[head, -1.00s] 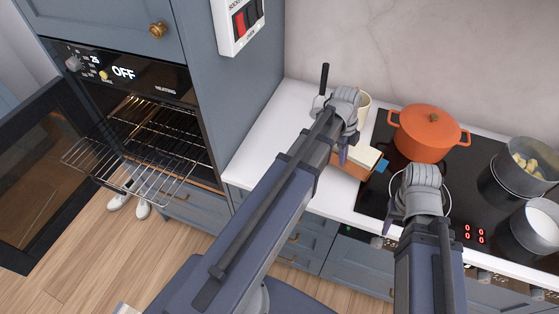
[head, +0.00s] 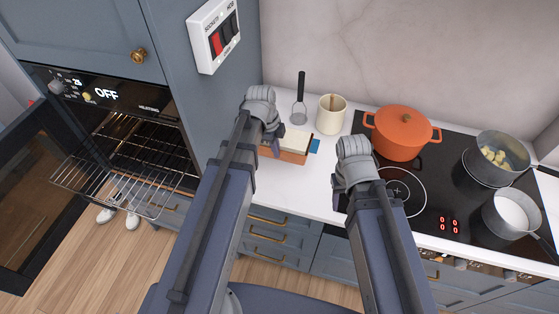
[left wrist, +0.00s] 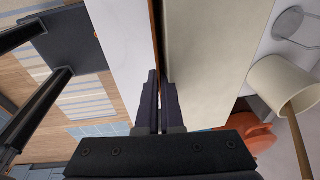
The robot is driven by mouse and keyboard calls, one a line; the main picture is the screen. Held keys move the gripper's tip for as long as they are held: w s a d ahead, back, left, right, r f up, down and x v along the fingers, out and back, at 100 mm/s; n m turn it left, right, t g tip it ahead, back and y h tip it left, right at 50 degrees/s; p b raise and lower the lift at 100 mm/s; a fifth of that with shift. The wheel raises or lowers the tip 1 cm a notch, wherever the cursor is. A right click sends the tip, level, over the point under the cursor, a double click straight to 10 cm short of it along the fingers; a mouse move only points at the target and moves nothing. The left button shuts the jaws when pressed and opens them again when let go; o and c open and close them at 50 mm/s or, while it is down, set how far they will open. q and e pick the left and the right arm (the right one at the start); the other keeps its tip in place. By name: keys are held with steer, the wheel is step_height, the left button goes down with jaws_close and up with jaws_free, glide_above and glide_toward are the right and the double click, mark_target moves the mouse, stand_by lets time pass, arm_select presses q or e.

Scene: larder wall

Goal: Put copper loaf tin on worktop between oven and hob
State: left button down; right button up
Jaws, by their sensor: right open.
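The copper loaf tin (head: 292,158), with a pale cream top and a blue piece at its right end, is over the white worktop (head: 318,190) between the oven (head: 110,95) and the hob (head: 425,190). I cannot tell whether it rests on the worktop or is just above it. My left gripper (head: 268,148) is at the tin's left end, its fingertips partly hidden. In the left wrist view the fingers (left wrist: 159,100) are closed about the copper edge (left wrist: 157,30), beside the cream surface. My right gripper (head: 352,148) is open and empty above the hob's left edge.
Behind the tin are a black-handled utensil (head: 300,105) and a cream crock (head: 331,115). An orange pot (head: 402,135) and two steel pans (head: 490,165) (head: 508,215) stand on the hob. The oven door (head: 35,200) is open with a rack (head: 115,180) pulled out.

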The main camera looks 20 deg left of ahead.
arm_select(q)
steer(key=b, duration=1)
glide_above(277, 178)
steer(key=shift+w+f, duration=0.1)
steer(key=shift+f, duration=4.65)
steer(key=shift+f+b, duration=0.2)
steer(key=shift+b, duration=0.15)
steer(key=c, duration=1.1)
jaws_free()
steer(key=shift+o, duration=0.2)
steer(key=shift+r, duration=0.2)
step_height(277, 178, up, 12)
steer(key=s+a+p, duration=0.1)
steer(key=a+p, duration=0.1)
steer(key=p, duration=1)
steer(key=s+d+n+g+y, duration=0.1)
steer(key=s+d+n+y, duration=0.2)
steer(key=s+d+n, duration=0.9)
steer(key=shift+s+d+f+n, duration=0.2)
steer(key=shift+d+n, duration=0.4)
steer(key=shift+n, duration=0.9)
